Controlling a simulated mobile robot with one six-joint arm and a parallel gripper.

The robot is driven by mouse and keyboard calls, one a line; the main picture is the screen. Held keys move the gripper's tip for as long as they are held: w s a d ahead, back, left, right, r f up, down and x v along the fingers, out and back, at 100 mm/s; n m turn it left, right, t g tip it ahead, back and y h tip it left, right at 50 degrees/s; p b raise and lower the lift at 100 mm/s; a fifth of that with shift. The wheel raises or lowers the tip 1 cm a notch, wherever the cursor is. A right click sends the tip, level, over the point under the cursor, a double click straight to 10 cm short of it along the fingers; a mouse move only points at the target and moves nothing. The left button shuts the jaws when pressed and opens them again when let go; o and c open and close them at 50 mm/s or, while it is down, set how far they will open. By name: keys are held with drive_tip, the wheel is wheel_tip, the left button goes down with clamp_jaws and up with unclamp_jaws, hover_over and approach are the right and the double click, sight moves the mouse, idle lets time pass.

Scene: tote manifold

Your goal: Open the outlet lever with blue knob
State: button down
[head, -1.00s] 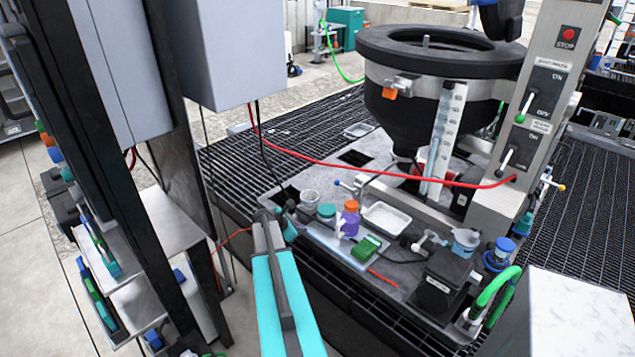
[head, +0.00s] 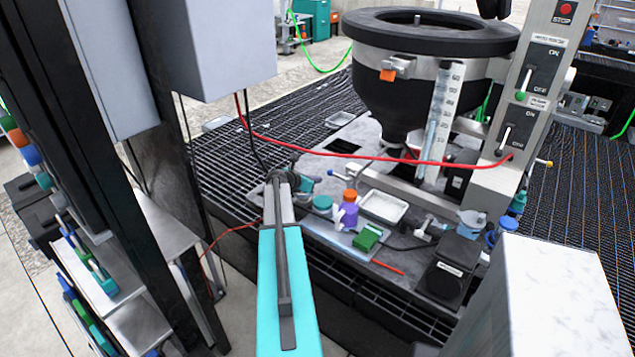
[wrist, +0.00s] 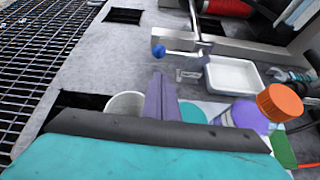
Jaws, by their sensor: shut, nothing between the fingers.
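The outlet lever with the blue knob (wrist: 158,50) shows in the wrist view at the top centre, a thin rod running right from the knob to a metal fitting. In the head view the knob (head: 331,173) is a tiny blue spot left of the hopper's base. My gripper (wrist: 160,96) is shut and empty, its fingers pointing toward the lever. It is apart from the knob, which shows beyond the fingertips. In the head view my gripper (head: 283,180) is at the near left edge of the bench, and its fingers are hard to make out.
A white tray (wrist: 233,75), an orange-capped purple bottle (head: 348,210), a beaker (wrist: 124,103) and a green block (head: 367,238) crowd the near bench. A red hose (head: 350,156) crosses above. A black hopper (head: 430,75) stands behind, and a white box (head: 555,290) at lower right.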

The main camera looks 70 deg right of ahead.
sight(340, 177)
drive_tip(key=shift+r, duration=0.1)
drive_tip(key=shift+w, duration=0.2)
drive_tip(key=p+x, duration=0.3)
drive_tip(key=x, duration=0.6)
drive_tip(key=shift+d+f, duration=0.3)
drive_tip(key=shift+f, duration=0.05)
idle(0.4)
